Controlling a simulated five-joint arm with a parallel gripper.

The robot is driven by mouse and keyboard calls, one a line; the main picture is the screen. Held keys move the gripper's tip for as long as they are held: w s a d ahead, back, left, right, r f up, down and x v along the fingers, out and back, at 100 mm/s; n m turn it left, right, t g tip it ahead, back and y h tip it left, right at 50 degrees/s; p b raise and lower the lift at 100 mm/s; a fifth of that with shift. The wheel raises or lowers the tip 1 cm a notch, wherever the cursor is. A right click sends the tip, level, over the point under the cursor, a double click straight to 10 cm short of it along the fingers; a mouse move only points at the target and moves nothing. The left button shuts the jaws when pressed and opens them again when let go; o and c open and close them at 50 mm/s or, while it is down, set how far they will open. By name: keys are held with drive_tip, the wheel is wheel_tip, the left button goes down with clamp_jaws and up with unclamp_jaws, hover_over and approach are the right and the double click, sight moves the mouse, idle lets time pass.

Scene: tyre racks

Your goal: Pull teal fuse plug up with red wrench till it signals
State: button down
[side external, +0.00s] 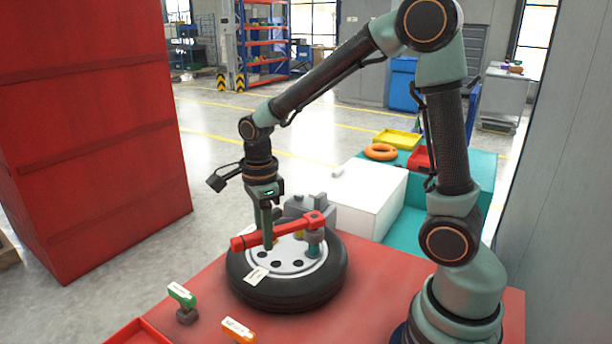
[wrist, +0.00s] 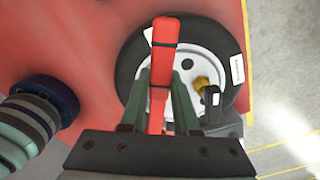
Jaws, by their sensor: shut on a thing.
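My gripper (side external: 267,243) points down over the wheel and is shut on the red wrench (side external: 288,229). The wrench lies nearly level above the hub, its boxy head at the right. In the wrist view the red wrench (wrist: 162,50) runs between my green fingers (wrist: 161,90). In the wrist view I cannot make the plug out. No clear signal shows on it.
The black tyre (side external: 290,297) lies flat on the red table (side external: 400,290). Grey blocks (side external: 318,203) stand behind the hub. A green-topped tool (side external: 182,296) and an orange one (side external: 238,329) are at the front left. A white box (side external: 368,195) stands behind.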

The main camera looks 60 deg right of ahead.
drive_tip(key=shift+r, duration=1.15)
